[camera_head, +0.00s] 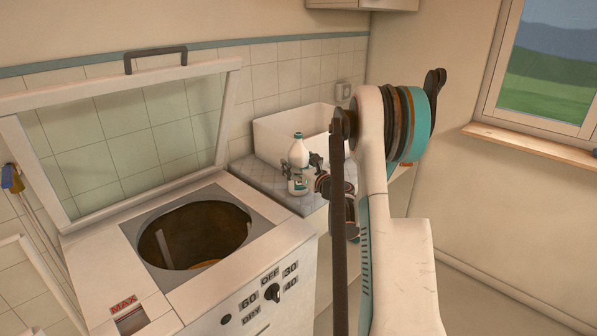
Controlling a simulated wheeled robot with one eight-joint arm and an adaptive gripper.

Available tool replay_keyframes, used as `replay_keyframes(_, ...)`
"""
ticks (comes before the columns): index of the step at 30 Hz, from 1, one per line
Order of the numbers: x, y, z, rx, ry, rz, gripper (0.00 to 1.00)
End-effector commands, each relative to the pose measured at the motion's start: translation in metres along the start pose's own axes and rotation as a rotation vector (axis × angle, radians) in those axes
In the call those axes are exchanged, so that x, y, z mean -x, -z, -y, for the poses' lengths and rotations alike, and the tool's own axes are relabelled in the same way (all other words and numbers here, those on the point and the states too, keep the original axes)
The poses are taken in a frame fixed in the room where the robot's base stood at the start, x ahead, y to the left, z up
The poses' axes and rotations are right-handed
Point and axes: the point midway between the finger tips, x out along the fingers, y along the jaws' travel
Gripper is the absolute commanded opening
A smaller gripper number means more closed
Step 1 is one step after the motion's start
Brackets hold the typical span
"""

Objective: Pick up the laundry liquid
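The laundry liquid appears to be the white bottle (299,151) with a teal cap and a label low on its front. It stands upright, or nearly so, on the grey tiled counter (262,178) just right of the washing machine. My gripper (298,170) is at the bottle's lower half, with dark finger parts on its left and right sides. The fingers partly cover the bottle. I cannot tell whether they press on it or leave a small gap, nor whether its base touches the counter.
A top-loading washing machine (290,236) with its glass lid (130,130) raised and round drum opening uncovered stands left. A white basin (290,128) is behind the bottle against the tiled wall. A window (550,70) with a wooden sill is at right. Floor at lower right looks clear.

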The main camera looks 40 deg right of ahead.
Motion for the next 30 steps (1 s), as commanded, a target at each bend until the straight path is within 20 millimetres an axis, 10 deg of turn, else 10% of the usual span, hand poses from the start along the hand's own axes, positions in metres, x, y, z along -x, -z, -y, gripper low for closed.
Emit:
replay_keyframes(9, 0.0, -0.001, 0.0, -0.001, 0.0, 0.0, 0.14)
replay_keyframes(20, 0.0, -0.006, 0.0, -0.001, 0.0, 0.0, 0.14)
replay_keyframes(30, 0.001, -0.057, 0.0, -0.001, 0.0, 0.0, 0.14)
